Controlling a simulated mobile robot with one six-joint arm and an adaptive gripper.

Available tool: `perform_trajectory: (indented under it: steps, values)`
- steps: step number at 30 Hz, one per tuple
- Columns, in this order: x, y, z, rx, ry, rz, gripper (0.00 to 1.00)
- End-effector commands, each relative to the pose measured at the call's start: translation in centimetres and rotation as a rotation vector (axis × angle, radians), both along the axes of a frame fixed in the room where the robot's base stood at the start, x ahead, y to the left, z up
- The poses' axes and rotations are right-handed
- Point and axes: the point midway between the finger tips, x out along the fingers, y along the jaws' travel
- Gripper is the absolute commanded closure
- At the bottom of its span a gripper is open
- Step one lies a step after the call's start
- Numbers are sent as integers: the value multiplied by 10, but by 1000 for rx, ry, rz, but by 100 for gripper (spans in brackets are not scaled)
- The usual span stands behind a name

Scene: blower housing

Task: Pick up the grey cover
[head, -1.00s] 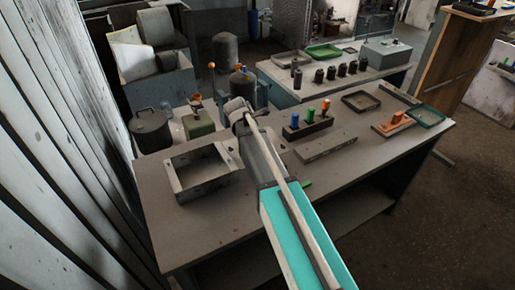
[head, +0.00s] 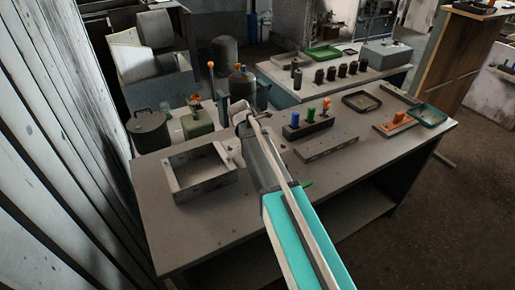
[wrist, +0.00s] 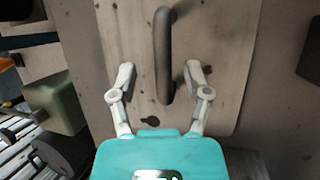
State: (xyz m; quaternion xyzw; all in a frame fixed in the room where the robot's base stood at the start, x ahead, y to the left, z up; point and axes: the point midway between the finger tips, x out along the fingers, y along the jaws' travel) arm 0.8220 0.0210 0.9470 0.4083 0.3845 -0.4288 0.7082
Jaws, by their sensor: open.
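The grey cover (wrist: 225,60) is a flat, stained pale-grey plate in the wrist view. A dark curved bar handle (wrist: 162,55) stands up from it. My gripper (wrist: 160,75) is open, with one finger on each side of the handle's lower end; neither finger visibly touches it. I cannot tell how far the fingertips are above the plate. In the head view my gripper (head: 242,112) is over the table, behind the open box frame, and my arm hides most of the cover there.
An open grey box frame (head: 178,182) stands on the table's left. A green canister (head: 196,124) and a dark lidded pot (head: 150,133) are behind it. A block with coloured pegs (head: 306,127) and a long grey bar (head: 327,148) lie to the right. The table's front is clear.

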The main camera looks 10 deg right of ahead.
Motion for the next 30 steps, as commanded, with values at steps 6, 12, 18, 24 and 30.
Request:
perform_trajectory:
  steps: [6,12,18,24,30]
  values:
    - [5,-4,-14,0,0,0,38]
    - [5,-4,-15,0,-1,0,38]
    - [5,-4,-14,0,-1,0,38]
    - [5,-4,-14,1,-1,1,38]
    - [5,-4,-14,1,0,2,62]
